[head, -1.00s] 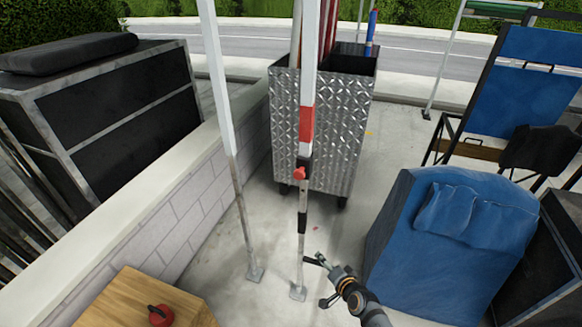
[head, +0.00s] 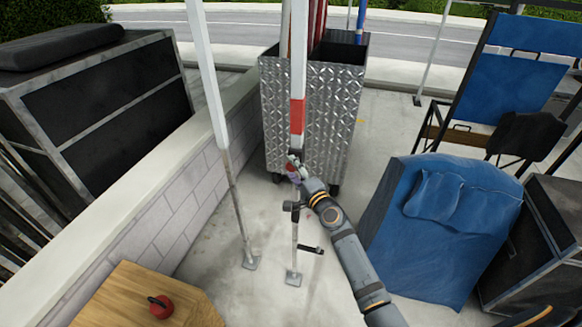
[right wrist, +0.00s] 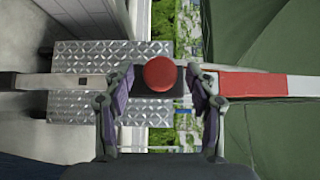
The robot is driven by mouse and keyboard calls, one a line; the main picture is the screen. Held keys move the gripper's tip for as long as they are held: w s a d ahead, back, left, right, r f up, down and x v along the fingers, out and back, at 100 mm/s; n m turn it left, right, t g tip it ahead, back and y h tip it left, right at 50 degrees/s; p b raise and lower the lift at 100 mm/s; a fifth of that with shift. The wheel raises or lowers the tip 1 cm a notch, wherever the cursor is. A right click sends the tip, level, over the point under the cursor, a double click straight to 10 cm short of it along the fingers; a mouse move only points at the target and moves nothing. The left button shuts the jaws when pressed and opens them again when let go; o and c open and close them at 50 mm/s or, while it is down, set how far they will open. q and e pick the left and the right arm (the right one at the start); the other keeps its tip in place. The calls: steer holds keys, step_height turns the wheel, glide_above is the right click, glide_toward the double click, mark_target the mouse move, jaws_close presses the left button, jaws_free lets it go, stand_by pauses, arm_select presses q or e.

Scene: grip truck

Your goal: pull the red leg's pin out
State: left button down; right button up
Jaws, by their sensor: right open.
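The red leg is a pale upright pole with a red band (head: 297,115), in the middle of the head view. It lies sideways across the right wrist view, with its red band (right wrist: 252,84) on the right. The pin's round red knob (right wrist: 159,74) sits on a dark collar on this leg. My right gripper (head: 294,167) is at the collar's height and hides most of the pin in the head view. In the right wrist view its open fingers (right wrist: 160,82) stand on either side of the knob, with small gaps. My left gripper is not in view.
A second pale leg (head: 218,110) stands to the left, near a low block wall (head: 168,218). A metal diamond-plate bin (head: 338,110) stands behind the red leg. A blue-covered seat (head: 415,225) is to the right. A wooden box (head: 125,290) is at lower left.

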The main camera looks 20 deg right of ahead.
steer(key=shift+w+a, duration=0.15)
steer(key=shift+w, duration=0.8)
jaws_close()
